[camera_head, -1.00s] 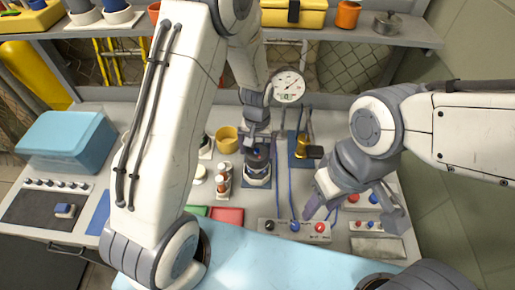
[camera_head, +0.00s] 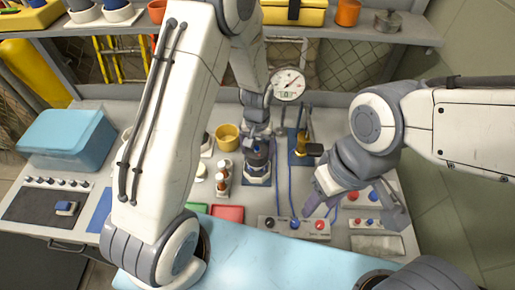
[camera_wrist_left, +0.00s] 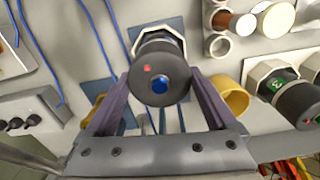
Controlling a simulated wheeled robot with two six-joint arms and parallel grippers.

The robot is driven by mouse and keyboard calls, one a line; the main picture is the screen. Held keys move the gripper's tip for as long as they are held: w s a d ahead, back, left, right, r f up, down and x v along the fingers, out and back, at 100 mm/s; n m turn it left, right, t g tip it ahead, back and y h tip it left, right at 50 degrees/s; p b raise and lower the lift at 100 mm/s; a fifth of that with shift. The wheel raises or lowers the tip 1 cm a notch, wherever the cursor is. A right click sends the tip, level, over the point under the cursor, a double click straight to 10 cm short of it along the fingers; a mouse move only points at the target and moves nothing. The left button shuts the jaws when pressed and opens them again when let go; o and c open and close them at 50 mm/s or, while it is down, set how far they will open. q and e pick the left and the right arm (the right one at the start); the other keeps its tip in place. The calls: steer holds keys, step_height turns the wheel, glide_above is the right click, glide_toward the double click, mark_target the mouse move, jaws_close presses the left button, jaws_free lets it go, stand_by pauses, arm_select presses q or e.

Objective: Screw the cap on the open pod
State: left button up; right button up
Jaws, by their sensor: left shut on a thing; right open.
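My left gripper (camera_head: 257,146) points down over the pod (camera_head: 257,173), which stands upright on a blue mat at the back middle of the bench. In the left wrist view the gripper (camera_wrist_left: 160,92) has its fingers on either side of a dark round cap (camera_wrist_left: 145,72) with a blue centre and a red dot, and is shut on it. The cap sits at the top of the pod (camera_wrist_left: 156,35), in line with it. The seam and thread between them are hidden. My right gripper (camera_head: 357,210) is open and empty over the front right of the bench.
A second dark-capped pod (camera_wrist_left: 292,100) stands beside a yellow cup (camera_wrist_left: 232,95). A control box (camera_head: 294,225) with knobs lies in front. A dial gauge (camera_head: 288,84) and brass part (camera_head: 302,143) are behind and right.

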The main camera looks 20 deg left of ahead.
arm_select(q)
steer(key=m, duration=0.8)
steer(key=shift+m, duration=0.4)
steer(key=m, duration=0.4)
steer(key=shift+p, duration=0.35)
steer(key=m, duration=0.4)
steer(key=o, duration=0.9)
steer(key=shift+w, duration=0.1)
steer(key=shift+o, duration=0.2)
